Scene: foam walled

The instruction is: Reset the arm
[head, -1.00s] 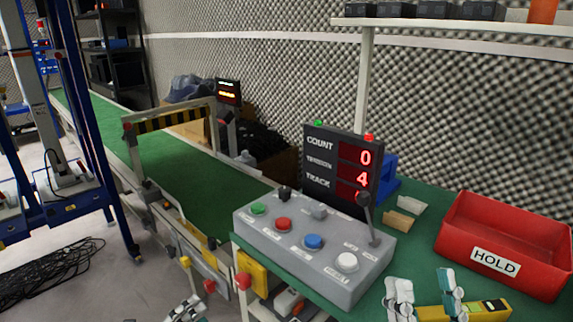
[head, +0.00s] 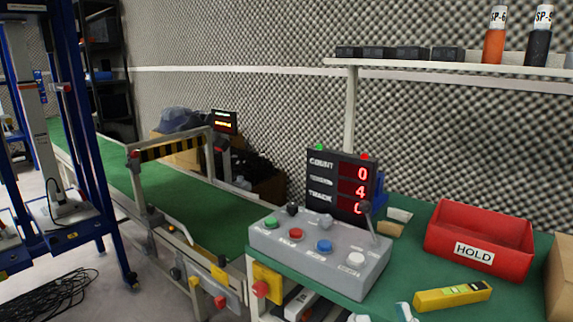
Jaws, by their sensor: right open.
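The tips of my right gripper (head: 384,317) show at the bottom edge, in front of the grey control box. They are pale with teal parts, apart from each other, with nothing seen between them; the rest is cut off by the frame. The grey control box (head: 300,258) has green, red, blue and white buttons and a lever at its right. Behind it stands a black counter display (head: 325,190) with red digits. A yellow tool (head: 453,296) lies on the green bench right of my gripper. My left gripper is out of view.
A red bin (head: 505,225) labelled HOLD stands on the bench, with a cardboard box (head: 560,275) at the right edge. A green conveyor (head: 175,190) with a striped gate (head: 172,149) runs along the left. A shelf (head: 440,66) with bottles hangs above.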

